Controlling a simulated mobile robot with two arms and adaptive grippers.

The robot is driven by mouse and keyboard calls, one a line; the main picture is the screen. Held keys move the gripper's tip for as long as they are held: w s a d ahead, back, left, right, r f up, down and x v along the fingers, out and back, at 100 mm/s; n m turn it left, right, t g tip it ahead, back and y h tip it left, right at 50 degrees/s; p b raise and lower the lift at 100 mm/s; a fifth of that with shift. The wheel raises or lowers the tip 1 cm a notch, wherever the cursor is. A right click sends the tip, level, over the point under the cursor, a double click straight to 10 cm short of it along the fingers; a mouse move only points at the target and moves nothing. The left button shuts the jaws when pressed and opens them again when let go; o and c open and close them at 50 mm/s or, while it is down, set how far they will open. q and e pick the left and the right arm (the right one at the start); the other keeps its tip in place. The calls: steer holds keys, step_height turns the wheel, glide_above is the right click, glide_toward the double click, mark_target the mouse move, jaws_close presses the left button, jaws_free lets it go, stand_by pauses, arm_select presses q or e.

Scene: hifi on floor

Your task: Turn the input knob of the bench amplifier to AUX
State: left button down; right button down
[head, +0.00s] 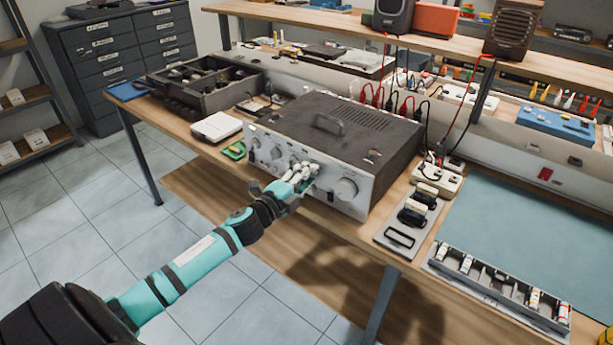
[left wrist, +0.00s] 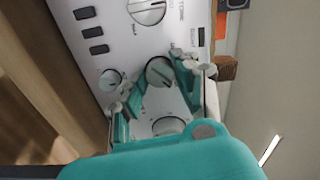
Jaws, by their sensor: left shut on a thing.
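The bench amplifier (head: 365,137) is a dark grey box with a silver front panel and a handle on top, standing at the bench's front edge. My left gripper (head: 301,176) is at the middle of the front panel. In the left wrist view its teal fingers (left wrist: 158,80) are closed on both sides of a round silver knob (left wrist: 159,71), which I take to be the input knob. Its label and pointer are too small or hidden to read. A larger knob (head: 346,188) sits to the right on the panel. My right gripper is not in view.
A white box (head: 216,126) and a green board (head: 234,150) lie left of the amplifier. A grey plate with black parts (head: 408,222) lies to its right. Cables (head: 378,97) run behind it. The floor in front is clear.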

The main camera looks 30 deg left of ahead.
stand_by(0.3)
arm_select(q)
steer(key=c, duration=1)
jaws_free()
steer(key=shift+s, duration=0.1)
steer(key=s, duration=0.8)
steer(key=s+a, duration=0.1)
steer(key=s, duration=0.2)
steer(key=shift+s, duration=0.4)
steer(key=shift+f, duration=0.1)
